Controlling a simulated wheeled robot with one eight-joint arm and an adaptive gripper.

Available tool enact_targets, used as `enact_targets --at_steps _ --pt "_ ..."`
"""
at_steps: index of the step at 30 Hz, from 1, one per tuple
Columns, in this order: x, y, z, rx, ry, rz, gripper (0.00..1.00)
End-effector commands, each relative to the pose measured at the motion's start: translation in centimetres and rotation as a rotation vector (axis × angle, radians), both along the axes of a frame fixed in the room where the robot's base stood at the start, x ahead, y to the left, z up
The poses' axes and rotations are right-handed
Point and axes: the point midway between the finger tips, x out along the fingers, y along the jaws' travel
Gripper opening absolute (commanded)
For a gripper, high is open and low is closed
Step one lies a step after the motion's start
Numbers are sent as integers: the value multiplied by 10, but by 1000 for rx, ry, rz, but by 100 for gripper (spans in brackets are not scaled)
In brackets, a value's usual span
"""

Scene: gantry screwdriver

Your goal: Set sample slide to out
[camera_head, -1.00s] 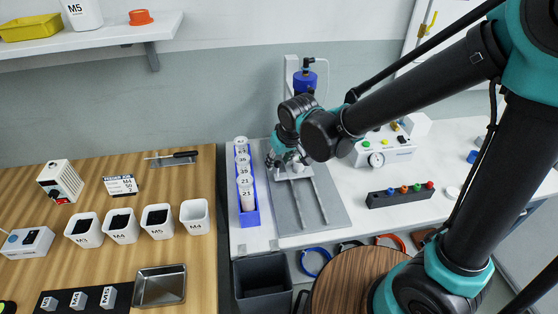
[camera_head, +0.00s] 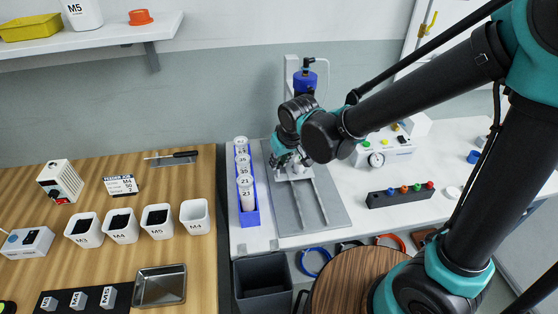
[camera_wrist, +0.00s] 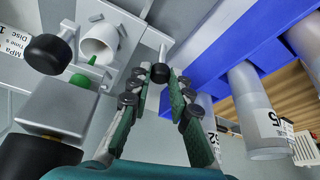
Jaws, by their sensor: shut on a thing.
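The gantry screwdriver stands on the white bench, with a grey base plate (camera_head: 262,205) and a blue screwdriver body (camera_head: 304,84) high on its post. The white sample slide (camera_head: 297,176) sits on two rails, toward their back end. My gripper (camera_head: 290,161) is down at the slide and hides part of it. In the wrist view my gripper (camera_wrist: 158,76) has its two fingers close together, shut at the slide. The exact contact is hard to see.
A blue rack (camera_head: 252,217) of labelled white tubes stands close to the left of the base plate. A gauge box (camera_head: 385,152) and a dark block with coloured knobs (camera_head: 400,196) are to the right. The front part of the rails is clear.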

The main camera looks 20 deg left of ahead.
Motion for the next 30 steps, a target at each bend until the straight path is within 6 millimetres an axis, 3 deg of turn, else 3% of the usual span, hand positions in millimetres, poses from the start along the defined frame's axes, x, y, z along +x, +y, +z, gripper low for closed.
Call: enact_targets --at_steps 5,21,30 --pt "-24 -13 0 0 1 4 0" --pt "-125 -72 0 -2 1 5 0" --pt "-151 -88 0 0 1 1 0"
